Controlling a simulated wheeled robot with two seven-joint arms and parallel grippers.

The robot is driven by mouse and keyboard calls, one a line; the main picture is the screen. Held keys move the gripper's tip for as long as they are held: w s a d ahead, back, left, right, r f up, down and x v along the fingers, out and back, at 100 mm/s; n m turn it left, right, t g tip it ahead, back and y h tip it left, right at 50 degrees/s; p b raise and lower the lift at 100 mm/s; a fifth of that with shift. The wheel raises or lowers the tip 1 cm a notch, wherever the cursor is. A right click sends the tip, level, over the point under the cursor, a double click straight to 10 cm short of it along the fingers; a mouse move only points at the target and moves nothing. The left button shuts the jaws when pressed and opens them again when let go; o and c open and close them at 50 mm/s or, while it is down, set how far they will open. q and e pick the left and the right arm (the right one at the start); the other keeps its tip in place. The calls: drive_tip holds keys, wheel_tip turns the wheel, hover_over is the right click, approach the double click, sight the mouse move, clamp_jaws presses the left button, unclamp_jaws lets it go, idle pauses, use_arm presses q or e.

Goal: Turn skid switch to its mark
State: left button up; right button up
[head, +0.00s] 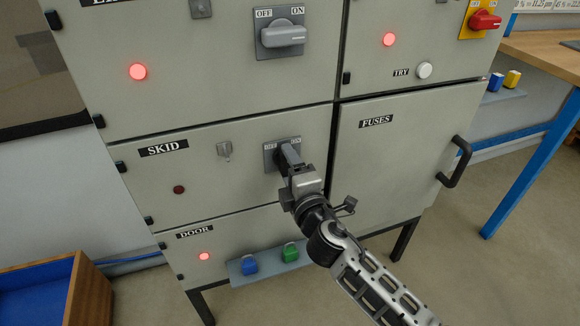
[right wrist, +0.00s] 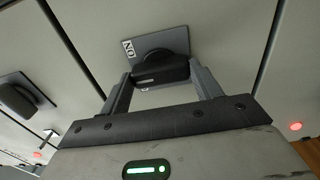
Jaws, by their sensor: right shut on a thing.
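The skid switch (head: 269,160) is a grey plate marked OFF and ON on the SKID drawer front of the grey cabinet. My right gripper (head: 288,157) reaches it from the lower right and hides most of its knob in the head view. In the right wrist view the dark knob of the skid switch (right wrist: 160,69) sits between the two fingers of my right gripper (right wrist: 165,85), which is shut on it. The ON label shows upside down at the plate's left. The SKID lamp (head: 179,189) is dark red. My left gripper is out of view.
Above is another OFF/ON switch (head: 283,37) with a lit red lamp (head: 138,72). A small key-like latch (head: 224,150) is left of the skid switch. The FUSES door has a black handle (head: 456,162). Blue (head: 249,267) and green (head: 290,252) blocks sit on a ledge below.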

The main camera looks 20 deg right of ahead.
idle(0.4)
drive_tip(key=o, duration=1)
use_arm(q)
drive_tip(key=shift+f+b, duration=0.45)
drive_tip(key=shift+b, duration=0.8)
use_arm(e)
drive_tip(key=s, duration=1.6)
drive_tip(key=shift+d, duration=0.25)
